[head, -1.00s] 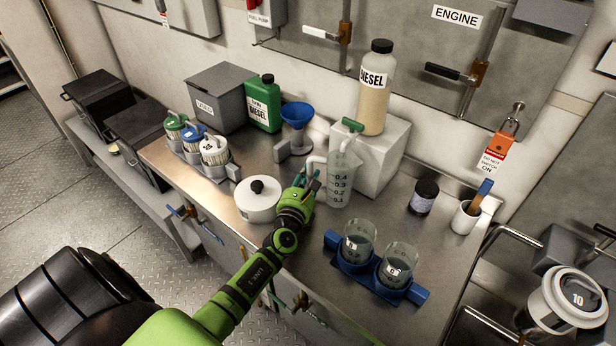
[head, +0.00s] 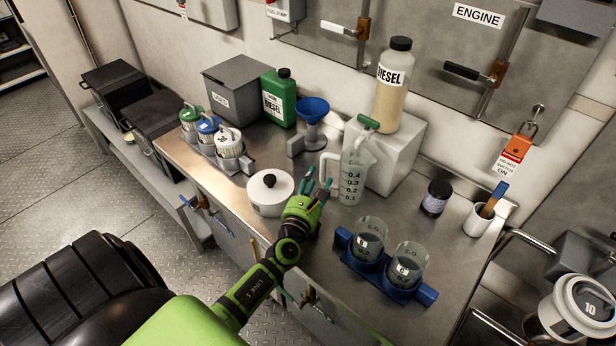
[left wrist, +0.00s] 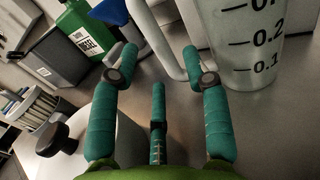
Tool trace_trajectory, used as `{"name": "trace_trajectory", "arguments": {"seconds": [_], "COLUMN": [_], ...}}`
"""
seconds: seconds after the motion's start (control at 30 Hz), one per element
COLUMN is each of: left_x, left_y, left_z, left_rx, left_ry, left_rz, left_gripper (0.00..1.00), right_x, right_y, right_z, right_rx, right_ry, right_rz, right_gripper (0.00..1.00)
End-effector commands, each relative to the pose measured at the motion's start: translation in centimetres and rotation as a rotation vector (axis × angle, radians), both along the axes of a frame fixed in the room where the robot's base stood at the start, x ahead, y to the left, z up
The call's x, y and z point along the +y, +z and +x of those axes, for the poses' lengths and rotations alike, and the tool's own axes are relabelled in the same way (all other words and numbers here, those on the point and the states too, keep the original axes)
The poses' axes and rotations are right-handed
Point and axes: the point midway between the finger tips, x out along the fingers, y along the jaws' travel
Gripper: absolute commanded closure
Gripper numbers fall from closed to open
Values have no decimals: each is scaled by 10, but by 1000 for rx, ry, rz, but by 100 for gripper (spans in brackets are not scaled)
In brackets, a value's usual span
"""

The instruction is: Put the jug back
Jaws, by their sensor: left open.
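The clear measuring jug (head: 353,180) with black level marks stands upright on the steel counter, in front of the pale block. Its handle is on its left side, and a green-handled item (head: 368,123) shows above its rim. In the left wrist view the jug (left wrist: 243,45) fills the upper right, and its pale handle (left wrist: 150,35) reaches down between the fingers' far ends. My left gripper (head: 318,182) is open and empty, just short of the handle on the near left side; I cannot tell whether a finger touches it. My right gripper is not in view.
A white lidded pot (head: 268,204) stands close left of my left gripper. A blue holder (head: 343,238) with two beakers is to the right. The pale block (head: 402,150) bears a diesel bottle (head: 393,85). A blue funnel (head: 313,110) is behind. Clear counter lies right of the jug.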

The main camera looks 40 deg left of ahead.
Motion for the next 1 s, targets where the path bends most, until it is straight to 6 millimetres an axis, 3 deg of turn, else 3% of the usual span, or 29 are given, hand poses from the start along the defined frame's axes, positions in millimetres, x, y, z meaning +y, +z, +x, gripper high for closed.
{"name": "trace_trajectory", "arguments": {"seconds": [0.2, 0.4, 0.87, 1.0], "left_x": [-14, -22, -23, -18], "left_y": [-3, -2, 0, 6], "left_z": [-46, -69, -74, -78], "left_rx": [3, 1, -4, -40], "left_ry": [0, -1, 3, 36], "left_rz": [-2, 1, -8, -94], "left_gripper": [53, 53, 53, 53], "right_x": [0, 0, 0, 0], "right_y": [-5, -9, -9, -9], "right_z": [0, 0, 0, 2], "right_rx": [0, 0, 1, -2], "right_ry": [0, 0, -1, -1], "right_rz": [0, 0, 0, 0], "right_gripper": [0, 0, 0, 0]}}
